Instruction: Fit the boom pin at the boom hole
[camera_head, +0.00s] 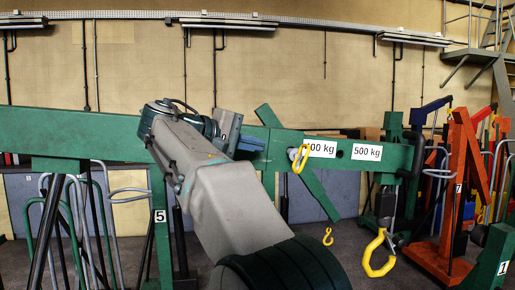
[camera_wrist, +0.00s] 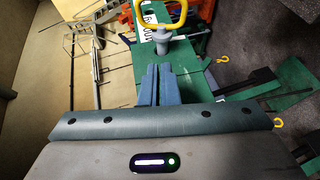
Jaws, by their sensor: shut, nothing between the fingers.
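The boom pin has a grey shank and a yellow ring handle (camera_head: 300,158). It sits at the green boom (camera_head: 385,157), just left of the 400 kg label. In the wrist view, the grey shank (camera_wrist: 162,42) stands out from the green boom face; how deep it sits is hidden. A dark, empty boom hole (camera_head: 340,154) shows between the 400 kg and 500 kg labels. My gripper (camera_head: 262,144) is left of the pin, in front of the boom. In the wrist view its blue fingers (camera_wrist: 157,68) are shut and empty, just short of the pin and apparently apart from it.
A yellow hook (camera_head: 379,258) hangs from the boom's right end. A smaller yellow hook (camera_head: 327,237) shows below the boom. An orange crane (camera_head: 452,205) stands at the right. Metal stands (camera_head: 85,215) crowd the left. Floor shows below the boom.

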